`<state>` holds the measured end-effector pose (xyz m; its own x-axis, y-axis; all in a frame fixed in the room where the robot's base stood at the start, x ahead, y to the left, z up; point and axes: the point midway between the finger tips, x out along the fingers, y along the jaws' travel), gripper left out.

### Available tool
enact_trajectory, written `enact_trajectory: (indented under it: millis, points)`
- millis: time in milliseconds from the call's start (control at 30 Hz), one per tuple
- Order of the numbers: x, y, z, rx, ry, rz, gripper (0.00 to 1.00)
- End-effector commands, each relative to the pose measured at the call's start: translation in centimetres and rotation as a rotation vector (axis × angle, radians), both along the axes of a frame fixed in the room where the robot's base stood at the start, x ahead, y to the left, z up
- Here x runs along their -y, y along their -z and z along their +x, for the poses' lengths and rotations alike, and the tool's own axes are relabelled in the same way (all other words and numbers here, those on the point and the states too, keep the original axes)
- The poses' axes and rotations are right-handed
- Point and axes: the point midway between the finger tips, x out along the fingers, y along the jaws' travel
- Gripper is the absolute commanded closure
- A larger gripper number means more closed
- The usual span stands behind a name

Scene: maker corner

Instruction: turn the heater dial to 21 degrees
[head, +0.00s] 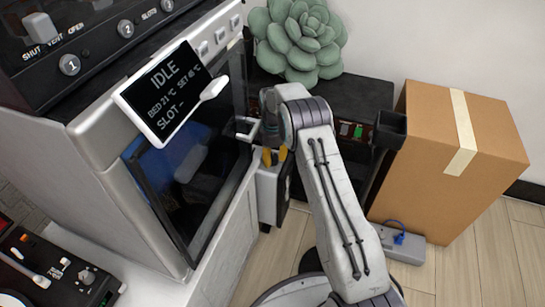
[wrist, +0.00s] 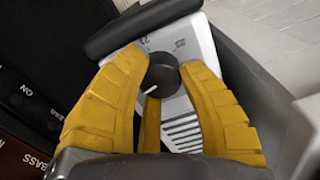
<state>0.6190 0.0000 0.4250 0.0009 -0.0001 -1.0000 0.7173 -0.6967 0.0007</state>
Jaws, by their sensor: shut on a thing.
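The heater (head: 267,190) is a small pale box low beside the big machine, partly hidden by my arm in the head view. In the wrist view its pale panel (wrist: 195,45) shows slots, a small icon and the printed number 21. The round black dial (wrist: 162,75) has a white pointer line aimed to the lower left, away from the 21 above it. My gripper (wrist: 163,70) has its yellow fingers shut on the dial, one on each side. In the head view my gripper (head: 274,157) points down at the heater's top.
The big machine (head: 215,170) with an IDLE screen (head: 165,92) stands left of my arm. A cardboard box (head: 470,140) and a power strip (head: 402,245) are on the right. A green plant (head: 300,40) sits behind. Bare wooden floor shows at the lower right.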

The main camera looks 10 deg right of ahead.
Motion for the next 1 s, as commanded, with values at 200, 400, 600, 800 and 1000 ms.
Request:
enact_trajectory:
  millis: [200, 400, 600, 800, 1000]
  points:
    - [0.01, 0.04, -0.02, 0.000, 0.065, 0.000, 0.96]
    - [0.01, -0.02, -0.01, 0.000, 0.207, 0.000, 0.96]
    - [0.01, 0.06, -0.06, -0.002, 0.396, 0.000, 0.96]
    - [0.02, 0.10, -0.03, -0.001, 0.586, 0.001, 0.96]
    - [0.02, 0.17, -0.03, -0.001, 0.774, 0.000, 0.96]
